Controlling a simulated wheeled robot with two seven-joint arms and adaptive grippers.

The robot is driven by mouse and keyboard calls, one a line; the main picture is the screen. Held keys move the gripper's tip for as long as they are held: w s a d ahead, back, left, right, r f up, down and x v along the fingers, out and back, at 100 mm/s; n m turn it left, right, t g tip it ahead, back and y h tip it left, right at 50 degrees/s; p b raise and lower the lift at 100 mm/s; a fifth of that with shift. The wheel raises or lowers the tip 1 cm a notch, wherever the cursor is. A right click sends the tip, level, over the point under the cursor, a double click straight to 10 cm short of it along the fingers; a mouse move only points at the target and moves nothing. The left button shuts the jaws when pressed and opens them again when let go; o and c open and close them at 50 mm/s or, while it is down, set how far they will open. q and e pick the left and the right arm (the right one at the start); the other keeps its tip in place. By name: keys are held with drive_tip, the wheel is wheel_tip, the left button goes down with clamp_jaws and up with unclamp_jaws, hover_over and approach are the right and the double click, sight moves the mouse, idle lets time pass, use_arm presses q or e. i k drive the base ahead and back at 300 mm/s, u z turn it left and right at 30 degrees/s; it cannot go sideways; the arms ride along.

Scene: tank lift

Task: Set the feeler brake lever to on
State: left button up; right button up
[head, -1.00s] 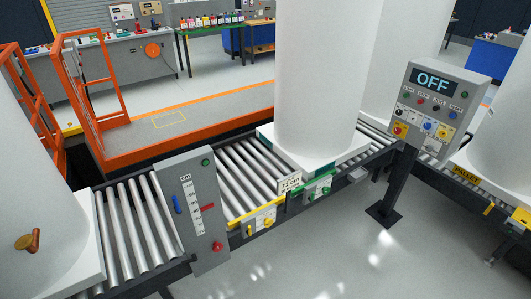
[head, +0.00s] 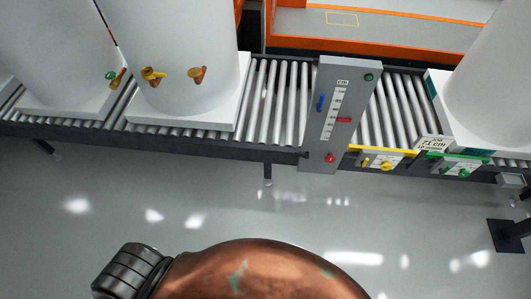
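A grey upright gauge panel (head: 340,105) stands at the front of the roller conveyor. It has a cm scale, a blue slider (head: 321,103), a red pointer (head: 344,120), a red knob (head: 330,157) and a green button (head: 369,77). To its right is a yellow-topped control plate (head: 375,150) with small yellow knobs or levers. A green-topped plate (head: 455,158) with green controls sits further right. I cannot read which control is the feeler brake lever or its setting. Neither gripper is in view.
White tanks stand on the conveyor (head: 270,95) at left (head: 185,50) and right (head: 500,85); the left ones carry brass taps. A "71 cm" sign (head: 433,144) stands between the plates. A dark post base (head: 510,235) is at right.

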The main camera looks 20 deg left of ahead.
sight(306, 155)
drive_tip(key=u, duration=2.15)
drive_tip(key=i, duration=1.9)
drive_tip(key=z, duration=3.35)
